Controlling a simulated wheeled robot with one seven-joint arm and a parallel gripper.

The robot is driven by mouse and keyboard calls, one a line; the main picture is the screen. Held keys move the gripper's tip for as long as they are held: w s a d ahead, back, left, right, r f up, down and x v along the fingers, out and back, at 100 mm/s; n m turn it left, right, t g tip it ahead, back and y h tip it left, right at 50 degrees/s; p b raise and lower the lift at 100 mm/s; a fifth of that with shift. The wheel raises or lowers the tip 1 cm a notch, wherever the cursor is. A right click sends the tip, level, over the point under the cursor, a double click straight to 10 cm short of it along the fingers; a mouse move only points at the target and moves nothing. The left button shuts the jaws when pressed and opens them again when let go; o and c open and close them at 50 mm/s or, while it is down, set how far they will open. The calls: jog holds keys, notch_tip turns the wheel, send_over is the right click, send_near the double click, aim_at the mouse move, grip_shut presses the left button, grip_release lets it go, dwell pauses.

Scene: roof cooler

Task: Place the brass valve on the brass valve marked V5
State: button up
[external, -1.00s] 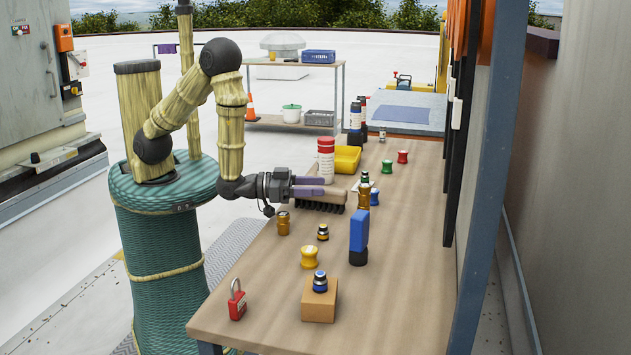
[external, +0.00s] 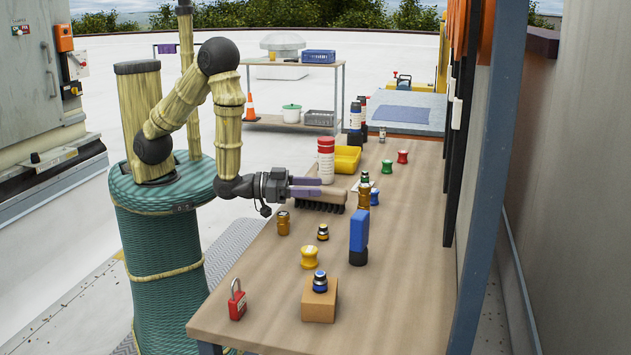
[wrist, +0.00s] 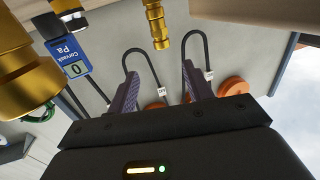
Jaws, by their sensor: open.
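A brass valve (external: 283,223) stands upright on the near side of the bench, just in front of my gripper in the external view. A second, taller brass valve (external: 363,195) stands farther right, past my fingertips. In the wrist view, which looks inverted, a large brass body (wrist: 25,75) fills the left edge and a slim brass valve (wrist: 157,25) shows beyond the fingers. No V5 mark is legible. My gripper (external: 321,187) is open, low over the bench and pointing right; its two purple fingers stand apart with nothing between them in the wrist view (wrist: 159,72).
A blue gauge (external: 359,232), yellow knob (external: 309,257), cardboard block (external: 319,302) and red padlock (external: 237,300) stand nearer. The bench's front right is clear.

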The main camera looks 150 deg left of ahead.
jog(key=w+d+h, duration=0.1)
jog(key=d+h, duration=0.1)
jog(key=w+d+m+h, duration=0.1)
jog(key=w+d+h, duration=0.1)
jog(key=d, duration=0.1)
jog(key=w+d+f+m+t+h, duration=0.1)
jog(key=w+d+h, duration=0.1)
jog(key=d, duration=0.1)
jog(key=shift+d, duration=0.2)
jog(key=d+m+h, duration=0.1)
jog(key=d, duration=0.1)
jog(key=d+m+h, duration=0.1)
jog(key=d+h, duration=0.1)
jog(key=d, duration=0.1)
jog(key=d+m+h, duration=0.1)
jog(key=d, duration=0.2)
jog(key=shift+d+f+g, duration=0.15)
jog(key=shift+d+g, duration=0.1)
jog(key=shift+g, duration=0.15)
jog(key=s+d+r+m+g+h, duration=0.2)
jog(key=s+d+m+g+h, duration=0.3)
jog(key=s+d, duration=0.8)
jog(key=shift+s+d+m+g, duration=0.4)
jog(key=shift+s+m+g, duration=0.35)
jog(key=shift+g, duration=0.25)
